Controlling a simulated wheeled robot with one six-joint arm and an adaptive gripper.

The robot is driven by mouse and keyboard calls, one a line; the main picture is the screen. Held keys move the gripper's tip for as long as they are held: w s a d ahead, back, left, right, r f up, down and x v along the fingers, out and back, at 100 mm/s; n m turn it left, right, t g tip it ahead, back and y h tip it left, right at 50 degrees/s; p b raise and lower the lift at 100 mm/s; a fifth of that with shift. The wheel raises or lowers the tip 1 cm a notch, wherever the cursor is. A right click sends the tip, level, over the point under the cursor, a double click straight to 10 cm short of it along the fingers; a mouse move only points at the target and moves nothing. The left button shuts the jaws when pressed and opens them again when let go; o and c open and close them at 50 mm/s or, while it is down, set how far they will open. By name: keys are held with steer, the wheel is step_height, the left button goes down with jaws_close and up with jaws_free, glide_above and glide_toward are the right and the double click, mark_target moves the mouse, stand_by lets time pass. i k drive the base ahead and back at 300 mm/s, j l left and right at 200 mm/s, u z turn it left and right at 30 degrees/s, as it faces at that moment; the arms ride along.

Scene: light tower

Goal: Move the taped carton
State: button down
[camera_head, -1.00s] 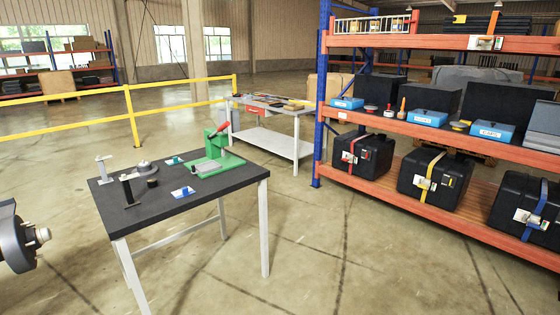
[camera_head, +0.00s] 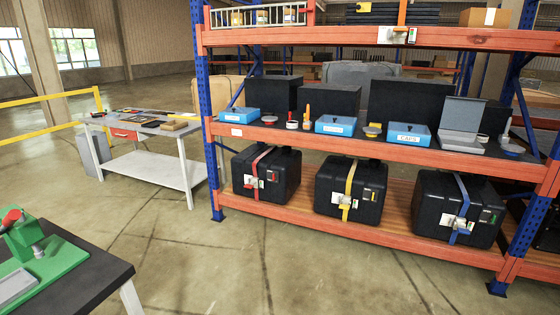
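A brown cardboard carton (camera_head: 474,18) sits at the right of the rack's top shelf, by the upper edge of the picture. A pale strip shows on its front, but I cannot tell whether it is tape. My gripper is not in view.
The blue and orange rack (camera_head: 340,213) holds three strapped black cases (camera_head: 350,190) below, and blue boxes (camera_head: 239,114) and an open grey case (camera_head: 461,122) on the middle shelf. A grey table (camera_head: 160,165) stands left; a black-topped bench (camera_head: 88,275) is near left. Floor before the rack is clear.

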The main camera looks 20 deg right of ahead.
mark_target(477, 18)
steer(key=i+l+z, duration=0.25)
steer(key=i+z, duration=0.7)
steer(key=i+j+z, duration=0.1)
steer(key=i+z, duration=0.35)
steer(key=i, duration=0.15)
steer(key=i+l, duration=0.3)
steer(key=i, duration=0.25)
steer(key=i+l+u, duration=0.15)
steer(key=i+l, duration=0.15)
steer(key=i, duration=0.2)
